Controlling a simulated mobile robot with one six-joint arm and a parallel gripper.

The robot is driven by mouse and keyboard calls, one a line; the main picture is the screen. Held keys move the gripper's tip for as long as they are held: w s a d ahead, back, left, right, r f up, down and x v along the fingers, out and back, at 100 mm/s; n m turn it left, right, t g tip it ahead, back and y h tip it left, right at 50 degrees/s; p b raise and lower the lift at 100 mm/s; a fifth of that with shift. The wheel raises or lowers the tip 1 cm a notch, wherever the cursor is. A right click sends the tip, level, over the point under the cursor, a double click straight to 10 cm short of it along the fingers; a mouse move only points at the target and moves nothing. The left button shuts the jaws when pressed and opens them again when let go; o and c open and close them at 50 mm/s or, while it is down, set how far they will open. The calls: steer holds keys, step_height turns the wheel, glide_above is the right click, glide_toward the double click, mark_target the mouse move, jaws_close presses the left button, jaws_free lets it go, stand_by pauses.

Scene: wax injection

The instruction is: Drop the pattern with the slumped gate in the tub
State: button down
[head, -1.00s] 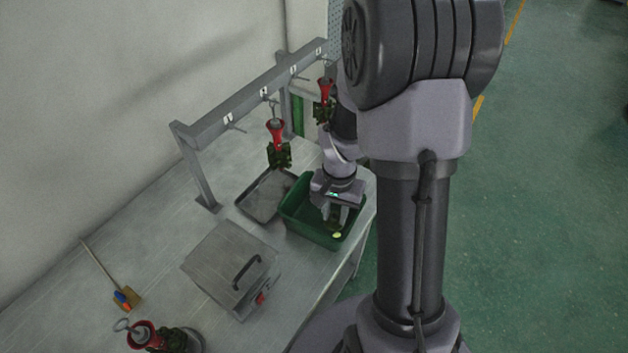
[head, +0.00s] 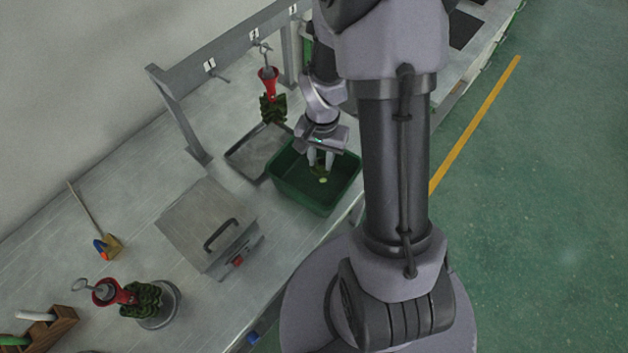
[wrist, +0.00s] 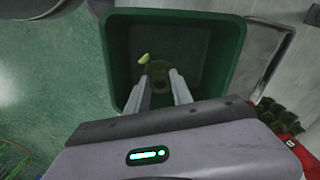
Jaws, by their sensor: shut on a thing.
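The tub (head: 290,192) is a dark green open box on the bench, and it fills the upper middle of the wrist view (wrist: 232,60). My gripper (head: 319,163) points down over its opening. Its two pale fingers (wrist: 161,88) are shut on a small olive-green wax pattern (wrist: 160,70) with a paler yellow-green end. That pale end also shows below the fingertips in the head view (head: 322,180). The fingers partly hide the pattern, and I cannot make out its gate's shape. I cannot tell whether it touches the tub floor.
A grey metal tray (head: 255,152) lies behind the tub. A red-cupped green cluster (head: 268,85) hangs from the grey rack (head: 215,45). A lidded metal box (head: 208,222) stands left of the tub. Another cluster (head: 143,298) is on a stand at lower left, near a brush (head: 108,247).

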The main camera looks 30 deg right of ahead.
steer(key=c, duration=1)
jaws_free()
steer(key=shift+r, duration=0.1)
steer(key=shift+c, duration=0.2)
steer(key=shift+r, duration=0.1)
step_height(320, 180, up, 17)
steer(key=p, duration=0.5)
steer(key=shift+r, duration=0.15)
steer(key=s+a+f+n+t+y+b, duration=0.1)
steer(key=s+a+n+t+b, duration=0.4)
steer(key=s+a+b, duration=0.6)
steer(key=a+y+b, duration=0.1)
steer(key=a+b, duration=0.2)
steer(key=b, duration=0.1)
steer(key=shift+s+a+f+t, duration=0.2)
steer(key=shift+f+t, duration=0.1)
steer(key=shift+t, duration=0.1)
